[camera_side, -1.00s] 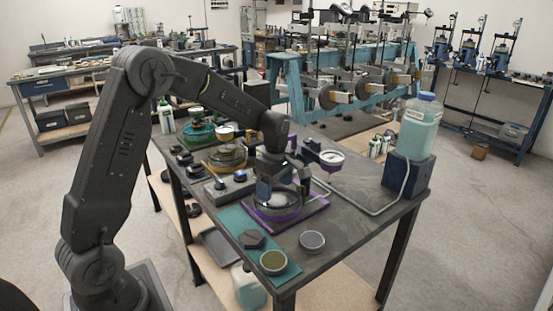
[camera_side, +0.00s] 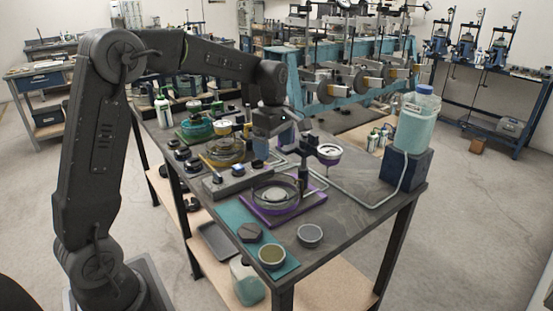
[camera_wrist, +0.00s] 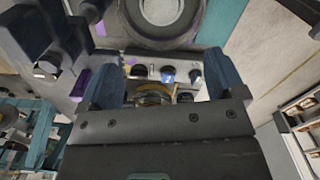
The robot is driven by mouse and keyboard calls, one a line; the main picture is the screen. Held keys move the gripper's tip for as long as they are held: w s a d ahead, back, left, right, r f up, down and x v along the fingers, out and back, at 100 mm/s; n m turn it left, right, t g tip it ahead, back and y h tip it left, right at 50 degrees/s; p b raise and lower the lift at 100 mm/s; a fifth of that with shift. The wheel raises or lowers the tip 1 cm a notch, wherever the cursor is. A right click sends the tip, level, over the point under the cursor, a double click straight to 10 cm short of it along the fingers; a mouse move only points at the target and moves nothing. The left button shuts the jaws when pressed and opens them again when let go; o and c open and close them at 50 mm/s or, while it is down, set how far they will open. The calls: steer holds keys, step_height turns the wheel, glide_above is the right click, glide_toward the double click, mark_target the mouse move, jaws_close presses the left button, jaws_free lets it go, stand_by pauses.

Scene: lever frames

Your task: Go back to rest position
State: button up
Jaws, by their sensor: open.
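My gripper (camera_side: 264,146) hangs above the bench, behind and above the round clear dish (camera_side: 276,194) on its purple base plate (camera_side: 318,200). It is clear of the dish. In the wrist view the two blue fingers of my gripper (camera_wrist: 165,82) stand wide apart with nothing held between them. The dish's dark ring (camera_wrist: 150,40) shows at the top of that view. A control box with knobs (camera_wrist: 166,74) shows beyond the fingers.
A dial gauge on a post (camera_side: 328,152) stands close to the right of my gripper. A blue bottle (camera_side: 414,122) stands on a dark block (camera_side: 406,170) at the right, with a tube running from it. A teal mat (camera_side: 236,214) lies at the front left.

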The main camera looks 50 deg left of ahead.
steer(key=s+d+r+m+t, duration=0.1)
steer(key=s+d+m+t, duration=0.1)
steer(key=s+d+m, duration=0.4)
steer(key=s+d+r+m+t, duration=0.2)
steer(key=s+d+m, duration=0.4)
steer(key=s+m, duration=0.9)
steer(key=s+t, duration=0.1)
steer(key=s, duration=0.1)
steer(key=shift+s+d+r, duration=0.15)
steer(key=shift+s+r, duration=0.15)
